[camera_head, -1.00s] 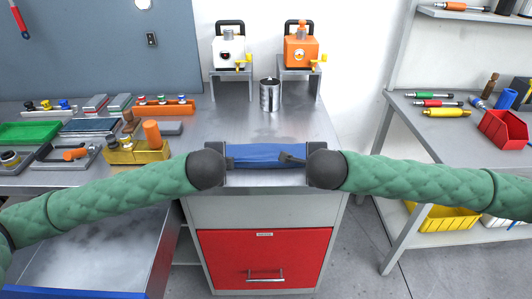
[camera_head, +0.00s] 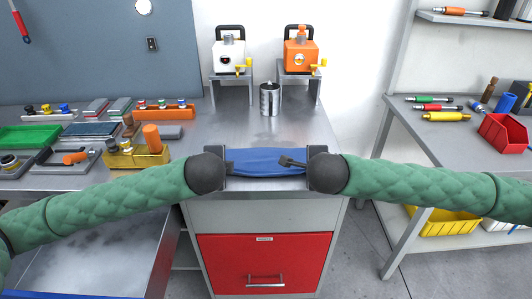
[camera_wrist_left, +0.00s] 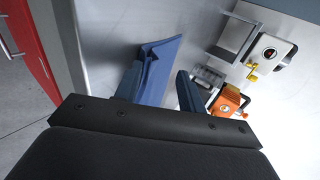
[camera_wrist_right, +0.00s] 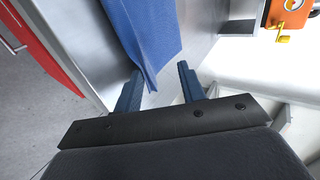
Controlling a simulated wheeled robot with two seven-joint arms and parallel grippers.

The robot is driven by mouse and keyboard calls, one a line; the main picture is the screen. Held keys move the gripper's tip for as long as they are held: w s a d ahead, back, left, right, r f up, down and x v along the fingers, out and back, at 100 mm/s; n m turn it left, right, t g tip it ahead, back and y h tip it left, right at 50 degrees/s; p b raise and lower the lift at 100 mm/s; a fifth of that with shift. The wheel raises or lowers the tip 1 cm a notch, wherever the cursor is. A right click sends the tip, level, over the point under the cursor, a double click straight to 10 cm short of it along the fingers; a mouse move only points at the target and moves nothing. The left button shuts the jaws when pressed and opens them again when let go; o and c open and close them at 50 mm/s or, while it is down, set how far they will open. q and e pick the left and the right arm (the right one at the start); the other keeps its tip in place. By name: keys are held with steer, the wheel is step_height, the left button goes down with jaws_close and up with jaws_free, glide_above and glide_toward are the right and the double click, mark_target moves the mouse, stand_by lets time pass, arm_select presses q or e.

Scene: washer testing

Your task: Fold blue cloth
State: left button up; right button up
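The blue cloth (camera_head: 262,162) lies near the front edge of the steel counter, between my two grippers. My left gripper (camera_head: 230,168) is at its left end and my right gripper (camera_head: 288,162) at its right end. In the left wrist view the cloth (camera_wrist_left: 160,65) shows a folded edge between the spread fingers (camera_wrist_left: 158,88). In the right wrist view the cloth (camera_wrist_right: 145,40) reaches down between the spread fingers (camera_wrist_right: 158,88), with a gap beside it. Both grippers look open. Whether any finger touches the cloth is unclear.
A metal cup (camera_head: 270,99) stands behind the cloth. A white device (camera_head: 229,55) and an orange device (camera_head: 300,55) stand on raised stands at the back. A yellow block with an orange cylinder (camera_head: 138,152) is left of my left gripper. Bare counter lies behind the cloth.

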arm_select(q)
steer(key=s+r, duration=0.5)
steer(key=r, duration=0.3)
steer(key=shift+s, duration=0.35)
arm_select(e)
steer(key=s+r, duration=0.5)
steer(key=r, duration=0.3)
steer(key=shift+s, duration=0.35)
